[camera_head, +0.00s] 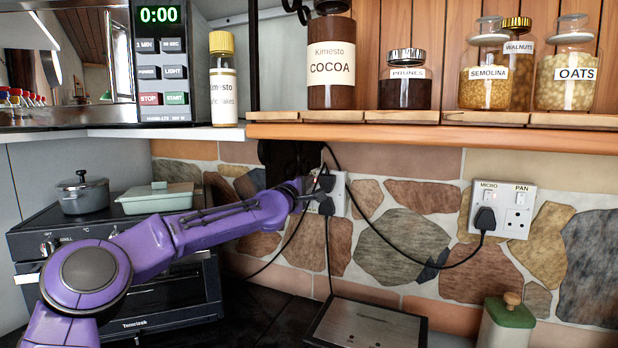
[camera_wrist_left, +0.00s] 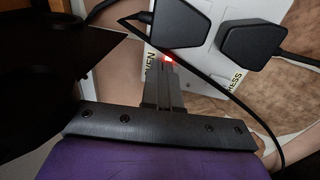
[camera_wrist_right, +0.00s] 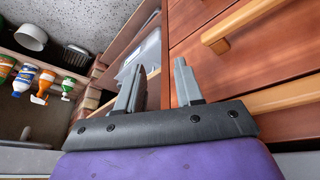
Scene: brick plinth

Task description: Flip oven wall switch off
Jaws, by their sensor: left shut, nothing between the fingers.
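The white double socket plate (camera_head: 339,196) is on the stone wall under the shelf, left of the MICRO/PAN plate. It also shows in the left wrist view (camera_wrist_left: 203,60), with OVEN lettering at its left and lettering partly hidden by a cable at its right. A small red-lit spot (camera_wrist_left: 167,58), at the oven side, lies right at my left fingertips. My left gripper (camera_head: 303,187) is shut and empty, its tips at the plate; I cannot tell if they touch the switch. Two black plugs (camera_wrist_left: 181,22) sit in the plate. My right gripper (camera_wrist_right: 158,85) is open and empty, seen only in the right wrist view.
Black cables (camera_head: 330,255) hang from the plugs and cross close to my left fingers. The shelf (camera_head: 430,134) with jars is just above. The MICRO/PAN plate (camera_head: 502,209) is to the right. The oven (camera_head: 150,290) stands at left. Wooden drawers (camera_wrist_right: 250,60) face my right gripper.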

